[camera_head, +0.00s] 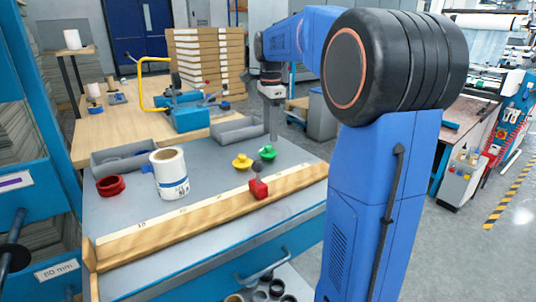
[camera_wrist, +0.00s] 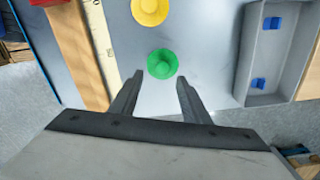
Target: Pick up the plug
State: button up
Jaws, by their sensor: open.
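Three plugs show in the head view. A green plug (camera_head: 267,153) and a yellow plug (camera_head: 242,162) stand on the grey bench top, and a red plug (camera_head: 258,187) is at the wooden rail. My gripper (camera_head: 273,137) points down close above the green plug. In the wrist view my open fingers (camera_wrist: 160,77) are empty. The green plug (camera_wrist: 162,63) lies just beyond the fingertips, in line with the gap between them. The yellow plug (camera_wrist: 150,10) is farther off, cut by the top edge. I cannot tell the exact height of the fingertips above the bench.
A wooden rail with a scale (camera_head: 190,215) runs along the bench's front. A white roll (camera_head: 170,175) and a red ring (camera_head: 110,186) stand at the left. A grey tray (camera_head: 240,130) lies behind the plugs; it shows with blue pieces in the wrist view (camera_wrist: 245,60).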

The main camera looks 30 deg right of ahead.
aim_at(269, 145)
jog(key=shift+w+a+f, duration=0.1)
jog(key=shift+w+f, duration=0.05)
jog(key=shift+f, duration=1.2)
jog(key=shift+w+a+f, duration=0.1)
jog(key=shift+f, duration=1.2)
grip_shut()
